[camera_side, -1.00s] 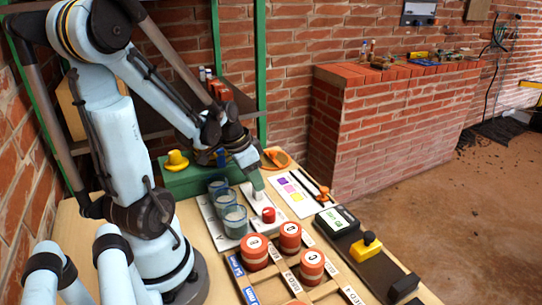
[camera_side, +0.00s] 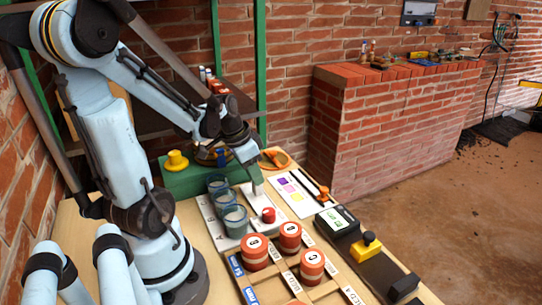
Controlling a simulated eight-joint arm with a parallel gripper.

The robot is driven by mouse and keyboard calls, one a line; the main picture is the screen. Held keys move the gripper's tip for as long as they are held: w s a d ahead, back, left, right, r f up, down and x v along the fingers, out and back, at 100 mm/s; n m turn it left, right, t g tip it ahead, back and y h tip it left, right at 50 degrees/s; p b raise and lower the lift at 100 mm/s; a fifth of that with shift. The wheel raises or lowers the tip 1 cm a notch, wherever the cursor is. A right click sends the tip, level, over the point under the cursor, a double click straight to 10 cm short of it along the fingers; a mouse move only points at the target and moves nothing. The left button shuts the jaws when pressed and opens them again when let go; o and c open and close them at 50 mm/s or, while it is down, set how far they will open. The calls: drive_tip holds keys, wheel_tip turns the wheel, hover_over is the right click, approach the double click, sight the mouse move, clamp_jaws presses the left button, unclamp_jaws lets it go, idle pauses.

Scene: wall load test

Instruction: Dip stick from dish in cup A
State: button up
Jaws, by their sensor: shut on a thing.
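Three glass cups stand in a row on a pale strip left of the dish: a far cup (camera_side: 217,183), a middle cup (camera_side: 224,198) and a near cup (camera_side: 235,221). My gripper (camera_side: 256,185) points down over the dish's far end, right of the cups. It is shut on the stick, which is mostly hidden and hard to make out.
A colour card (camera_side: 292,195) and a device with a display (camera_side: 337,221) lie to the right.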

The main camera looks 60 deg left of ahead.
drive_tip(key=shift+r, duration=1.8)
drive_tip(key=s+d+r+m+g+h, duration=0.1)
drive_tip(key=s+d+r+m+h, duration=0.2)
drive_tip(key=s+d+r+m, duration=0.45)
drive_tip(key=shift+m, duration=0.75)
drive_tip(key=shift+s+d+f, duration=0.2)
drive_tip(key=shift+s+f, duration=0.1)
drive_tip(key=shift+f, duration=1.4)
drive_tip(key=shift+s+d+f, duration=0.15)
drive_tip(key=shift+s+f, duration=0.15)
drive_tip(key=shift+f, duration=1.35)
drive_tip(key=shift+s+d+f, duration=0.2)
drive_tip(key=shift+s+f, duration=0.1)
drive_tip(key=shift+f, duration=1.4)
drive_tip(key=shift+r, duration=0.1)
wheel_tip(320, 180, up, 7)
